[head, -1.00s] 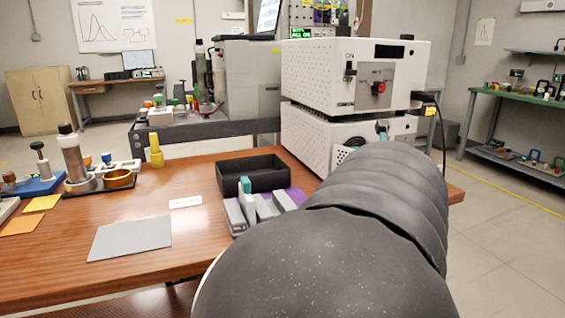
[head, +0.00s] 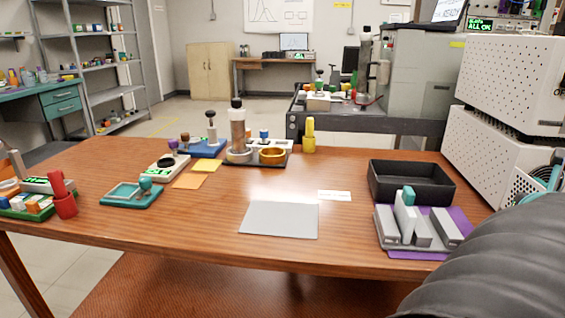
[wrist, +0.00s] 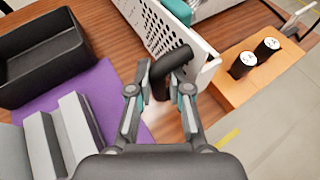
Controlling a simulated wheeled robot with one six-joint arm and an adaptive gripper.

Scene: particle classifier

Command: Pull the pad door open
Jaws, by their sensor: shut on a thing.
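The pad door (wrist: 180,42) shows in the wrist view as a white perforated panel at the top. A black bar handle (wrist: 172,62) sticks out from its near face. My gripper (wrist: 166,88) is shut on this handle, with a finger on either side. A teal part (wrist: 178,10) shows behind the panel. In the head view, a perforated white panel (head: 529,188) shows at the right edge by the lower white machine (head: 485,165). My arm hides much of this area. I cannot tell how far the door stands open.
A black tray (head: 412,198) and grey blocks on a purple mat (head: 453,215) lie left of my arm. In the wrist view, two black cylinders stand on an orange plate (wrist: 245,92) at right. A grey sheet (head: 280,219) lies on the table, with bare wood around it.

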